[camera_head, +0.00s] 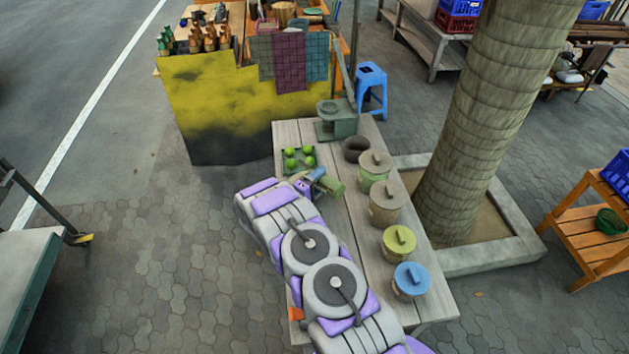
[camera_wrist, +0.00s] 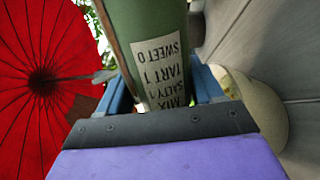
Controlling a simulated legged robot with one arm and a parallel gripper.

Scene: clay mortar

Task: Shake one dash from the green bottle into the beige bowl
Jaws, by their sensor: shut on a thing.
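My gripper (camera_head: 318,181) is shut on the green bottle (camera_head: 331,186) and holds it over the table, left of the lidded jars. The bottle looks tilted in the head view. In the wrist view the green bottle (camera_wrist: 158,25) stands between my two blue fingers, with a white label that reads upside down, including SWEET, TART, SALTY and MIX. A pale beige round thing (camera_wrist: 262,115) shows to the right behind my gripper in the wrist view; I cannot tell whether it is the beige bowl. No beige bowl is clear in the head view.
The plank table (camera_head: 296,133) bears a tray of limes (camera_head: 299,159), a green stand (camera_head: 337,120), a dark mortar-like bowl (camera_head: 356,149) and several lidded jars, including a beige one (camera_head: 386,205) and a blue-lidded one (camera_head: 410,281). A tree trunk (camera_head: 488,110) rises at right.

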